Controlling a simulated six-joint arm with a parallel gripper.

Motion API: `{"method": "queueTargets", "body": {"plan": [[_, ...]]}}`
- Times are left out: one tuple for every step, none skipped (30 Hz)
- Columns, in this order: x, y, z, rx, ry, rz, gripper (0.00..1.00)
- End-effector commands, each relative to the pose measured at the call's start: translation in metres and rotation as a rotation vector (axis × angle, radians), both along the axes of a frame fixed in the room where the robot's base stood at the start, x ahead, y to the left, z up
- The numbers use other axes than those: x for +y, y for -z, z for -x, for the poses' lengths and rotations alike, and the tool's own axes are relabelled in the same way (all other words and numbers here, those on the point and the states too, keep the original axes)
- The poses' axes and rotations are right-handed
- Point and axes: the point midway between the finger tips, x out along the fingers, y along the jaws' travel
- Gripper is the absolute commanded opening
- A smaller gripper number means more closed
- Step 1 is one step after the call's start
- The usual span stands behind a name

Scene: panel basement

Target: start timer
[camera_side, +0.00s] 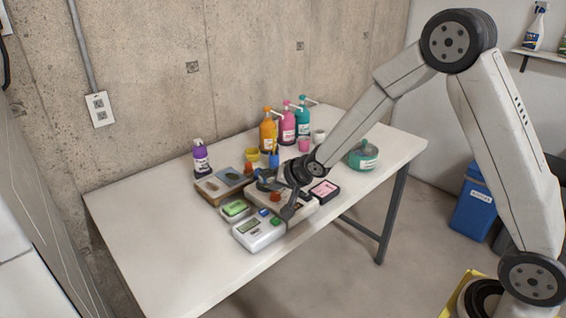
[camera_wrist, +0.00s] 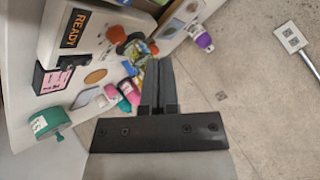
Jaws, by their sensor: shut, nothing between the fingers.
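The likely timer (camera_side: 257,234) is a white box with a small grey display, a blue button (camera_side: 264,212) and a green button (camera_side: 276,221). It sits at the table's front edge in the side view. My gripper (camera_side: 288,212) is shut and empty, pointing down just right of and above the green button. I cannot tell whether it touches. In the wrist view, my shut fingers (camera_wrist: 159,62) show at the centre.
A white device (camera_wrist: 78,30) with a dark "READY" display stands close to my gripper. Around it are a green sponge tray (camera_side: 235,209), a pink pad in a black case (camera_side: 324,190), a teal tub (camera_side: 363,155) and pump bottles (camera_side: 268,132). The table's left side is clear.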

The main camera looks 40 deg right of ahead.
Motion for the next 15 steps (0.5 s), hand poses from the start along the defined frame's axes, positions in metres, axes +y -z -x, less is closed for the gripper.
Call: {"method": "queueTargets", "body": {"plan": [[0.0, 0.002, 0.0, 0.001, 0.0, 0.0, 0.0], [0.0, 0.003, 0.0, 0.001, 0.0, 0.0, 0.0], [0.0, 0.005, 0.0, 0.002, -0.001, 0.0, 0.0], [0.0, 0.006, 0.0, 0.002, -0.001, 0.0, 0.0], [0.0, 0.008, 0.0, 0.002, -0.001, 0.0, 0.0], [0.0, 0.01, 0.0, 0.002, -0.001, 0.0, 0.0], [0.0, 0.012, 0.0, 0.002, -0.001, 0.0, 0.0], [0.0, 0.015, 0.0, 0.002, -0.001, 0.0, 0.0], [0.0, 0.018, 0.0, 0.003, 0.0, 0.0, 0.0], [0.0, 0.021, 0.001, 0.003, 0.0, 0.0, 0.0], [0.0, 0.023, 0.0, 0.003, 0.0, 0.0, 0.0], [0.0, 0.027, 0.0, 0.003, 0.0, 0.0, 0.0], [0.0, 0.031, 0.001, 0.004, -0.001, 0.0, 0.0], [0.0, 0.034, 0.001, 0.004, 0.0, 0.0, 0.0], [0.0, 0.038, 0.001, 0.003, 0.0, 0.0, 0.0]]}}
